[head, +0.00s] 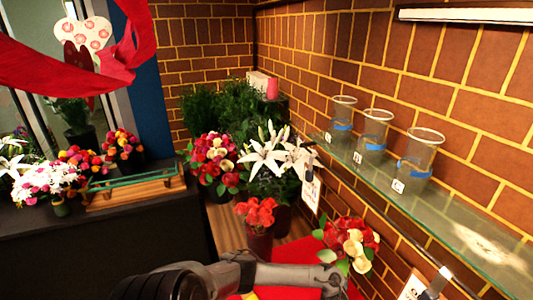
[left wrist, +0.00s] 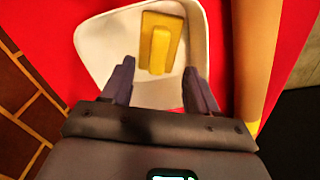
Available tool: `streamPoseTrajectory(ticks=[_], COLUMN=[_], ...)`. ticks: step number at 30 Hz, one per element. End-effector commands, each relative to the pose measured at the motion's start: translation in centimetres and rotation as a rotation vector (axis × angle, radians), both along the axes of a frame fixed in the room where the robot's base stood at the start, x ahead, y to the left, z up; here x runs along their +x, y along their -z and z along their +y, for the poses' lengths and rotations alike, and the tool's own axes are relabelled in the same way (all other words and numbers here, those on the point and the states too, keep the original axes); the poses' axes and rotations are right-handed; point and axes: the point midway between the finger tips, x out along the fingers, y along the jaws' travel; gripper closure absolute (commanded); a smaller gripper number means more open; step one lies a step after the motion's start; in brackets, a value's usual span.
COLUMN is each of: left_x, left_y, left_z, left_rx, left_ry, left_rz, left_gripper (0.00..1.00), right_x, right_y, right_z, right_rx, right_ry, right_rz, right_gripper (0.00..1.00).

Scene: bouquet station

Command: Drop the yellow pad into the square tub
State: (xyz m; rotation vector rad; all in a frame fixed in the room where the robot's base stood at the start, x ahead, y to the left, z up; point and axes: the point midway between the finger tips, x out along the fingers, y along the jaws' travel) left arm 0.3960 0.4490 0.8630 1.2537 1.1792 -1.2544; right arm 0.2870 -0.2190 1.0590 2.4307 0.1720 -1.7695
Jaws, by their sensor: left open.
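The yellow pad (left wrist: 162,43) lies inside the outline of the white square tub (left wrist: 102,42) in the left wrist view. It looks flat with a raised block on it. I cannot tell for sure whether it rests on the tub's floor. My left gripper (left wrist: 158,68) is open, its two dark fingers apart over the tub, with the pad just beyond the fingertips and nothing clearly between them. In the head view the tub and pad cannot be made out; my left arm crosses the bottom. My right gripper is in neither view.
The tub stands on a red surface (left wrist: 40,30) with a brick wall beside it. A glass shelf (head: 450,215) with three clear cups runs along the right wall. Potted flowers (head: 255,215) and a red-and-cream bouquet (head: 348,242) stand close to my arm. A dark counter (head: 100,240) is at left.

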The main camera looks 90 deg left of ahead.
Motion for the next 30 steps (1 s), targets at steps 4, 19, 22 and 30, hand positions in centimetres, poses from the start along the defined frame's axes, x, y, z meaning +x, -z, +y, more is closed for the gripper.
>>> streamPoseTrajectory(ticks=[4, 19, 22, 30], left_x=[0.0, 0.1, 0.1, 0.0], left_y=[-0.6, -8.3, -9.6, -10.8], left_z=[0.0, 0.0, 0.0, 0.0], left_rx=[0.000, 0.001, 0.000, 0.000], left_ry=[-0.001, 0.001, 0.001, 0.000], left_rz=[-0.001, -0.002, -0.002, -0.001], left_gripper=[0.41, 0.41, 0.41, 0.41], right_x=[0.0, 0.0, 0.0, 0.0], right_y=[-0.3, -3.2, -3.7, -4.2], right_z=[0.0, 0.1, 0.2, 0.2], right_rx=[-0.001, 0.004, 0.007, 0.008], right_ry=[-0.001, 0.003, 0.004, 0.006], right_rz=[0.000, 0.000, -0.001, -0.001], right_gripper=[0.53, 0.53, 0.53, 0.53])
